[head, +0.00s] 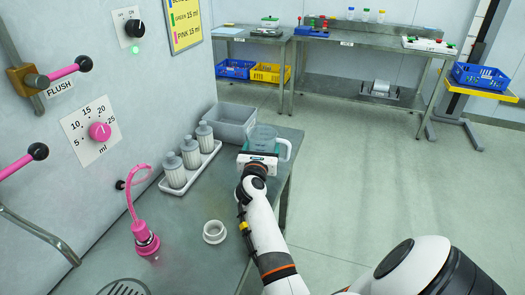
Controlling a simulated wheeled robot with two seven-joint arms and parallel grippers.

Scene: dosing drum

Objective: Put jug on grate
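The clear jug (264,136) with a pale handle stands upright at the far end of the steel bench. My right arm reaches over the bench to it, and my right gripper (258,160) is at the near side of the jug. The fingers are hidden by the hand and wrist, so I cannot tell whether they touch or hold the jug. The jug's lower part is also hidden. The round slotted grate (125,288) is at the bottom left, partly cut off by the frame edge. My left gripper is not in view.
A white tray with several lidded bottles (191,158) and a grey bin (233,121) stand by the wall. A white ring (214,232) and a pink ring-topped stand (146,240) are on the bench. Pink-handled levers (65,72) project from the wall panel.

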